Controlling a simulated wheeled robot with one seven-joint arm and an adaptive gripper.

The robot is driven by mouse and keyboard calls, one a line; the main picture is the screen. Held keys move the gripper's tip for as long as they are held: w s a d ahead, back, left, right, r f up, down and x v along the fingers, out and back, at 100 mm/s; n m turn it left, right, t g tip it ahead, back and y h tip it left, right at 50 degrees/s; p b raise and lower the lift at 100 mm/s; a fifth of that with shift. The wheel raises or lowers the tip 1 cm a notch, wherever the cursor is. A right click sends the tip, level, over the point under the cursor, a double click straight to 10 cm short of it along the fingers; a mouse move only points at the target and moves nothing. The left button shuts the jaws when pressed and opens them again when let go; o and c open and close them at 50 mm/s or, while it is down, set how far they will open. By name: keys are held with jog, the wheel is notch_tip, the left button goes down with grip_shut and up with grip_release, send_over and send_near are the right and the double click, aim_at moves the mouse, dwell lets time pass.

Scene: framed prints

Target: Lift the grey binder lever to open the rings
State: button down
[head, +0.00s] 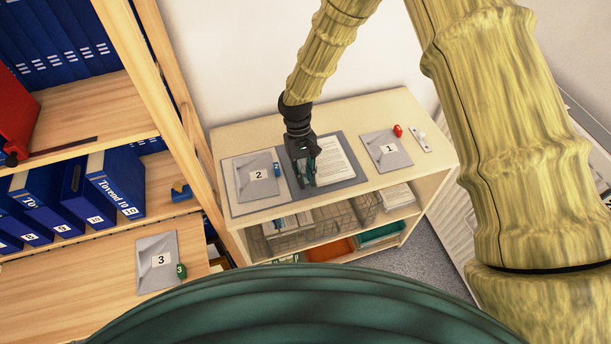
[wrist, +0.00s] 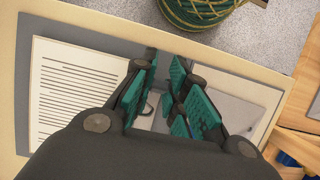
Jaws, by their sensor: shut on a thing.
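The open grey binder (head: 336,185) lies flat on top of a low cream cabinet in the head view. A printed sheet (head: 329,158) is on its right half and a grey sleeve marked 2 (head: 257,177) on its left. My gripper (head: 305,181) points down at the binder's middle strip. In the wrist view the teal finger pads of my gripper (wrist: 165,84) are closed in over the ring mechanism (wrist: 152,103). They are shut on the grey lever, which the fingers mostly hide. I cannot tell whether the rings are open.
A grey sleeve marked 1 (head: 387,151), a red clip (head: 398,130) and a small light plate (head: 419,138) lie on the cabinet's right side. A wooden shelf (head: 84,251) at left holds blue binders (head: 115,183) and a sleeve marked 3 (head: 157,262). A wall is behind.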

jog(key=c, duration=1.4)
grip_release()
jog(key=shift+r, duration=0.1)
jog(key=v, duration=1.2)
